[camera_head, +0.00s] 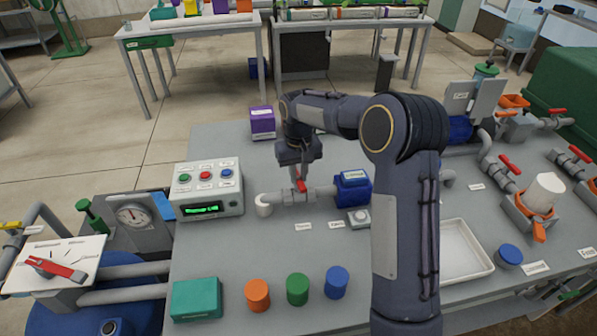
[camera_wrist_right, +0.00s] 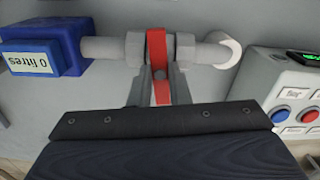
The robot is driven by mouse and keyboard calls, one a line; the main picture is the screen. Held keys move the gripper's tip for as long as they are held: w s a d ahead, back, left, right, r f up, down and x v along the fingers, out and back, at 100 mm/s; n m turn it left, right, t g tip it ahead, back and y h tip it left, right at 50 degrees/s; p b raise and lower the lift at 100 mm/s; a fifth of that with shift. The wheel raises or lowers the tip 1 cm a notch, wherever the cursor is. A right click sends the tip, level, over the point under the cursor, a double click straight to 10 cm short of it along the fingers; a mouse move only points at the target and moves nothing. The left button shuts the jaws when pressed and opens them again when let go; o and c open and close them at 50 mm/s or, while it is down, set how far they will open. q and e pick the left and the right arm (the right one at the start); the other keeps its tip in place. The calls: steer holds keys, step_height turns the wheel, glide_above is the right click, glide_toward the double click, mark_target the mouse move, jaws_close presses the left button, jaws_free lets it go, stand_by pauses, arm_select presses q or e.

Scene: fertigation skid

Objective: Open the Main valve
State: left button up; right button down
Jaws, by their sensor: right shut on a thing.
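A grey valve (camera_head: 294,197) with a red lever (camera_head: 302,186) sits in a short pipe on the grey bench. The pipe runs between a white elbow end and a blue meter (camera_head: 352,187). In the right wrist view the meter (camera_wrist_right: 42,52) reads "0 litres". My right gripper (camera_head: 299,176) reaches down to the valve from behind. In the right wrist view its fingers (camera_wrist_right: 158,84) are closed on either side of the red lever (camera_wrist_right: 158,60), which lies crosswise to the pipe. The small labels near the valve are too small to read. My left gripper is out of view.
A control box (camera_head: 207,190) with buttons and a green display stands left of the valve. A purple box (camera_head: 263,123) is behind it. Coloured caps and a teal box (camera_head: 196,299) line the front. A white tray (camera_head: 466,250) and other red-handled valves (camera_head: 511,164) are at right.

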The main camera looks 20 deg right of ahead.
steer(key=n+p, duration=0.1)
steer(key=n, duration=0.2)
steer(key=shift+r+n, duration=0.1)
steer(key=shift+n, duration=0.2)
steer(key=n+p, duration=0.1)
steer(key=n, duration=0.3)
steer(key=shift+n, duration=0.3)
steer(key=n+p, duration=0.1)
steer(key=n, duration=0.3)
steer(key=shift+n+p, duration=0.55)
steer(key=shift+n, duration=1.55)
steer(key=c, duration=1.4)
jaws_free()
steer(key=shift+o, duration=0.2)
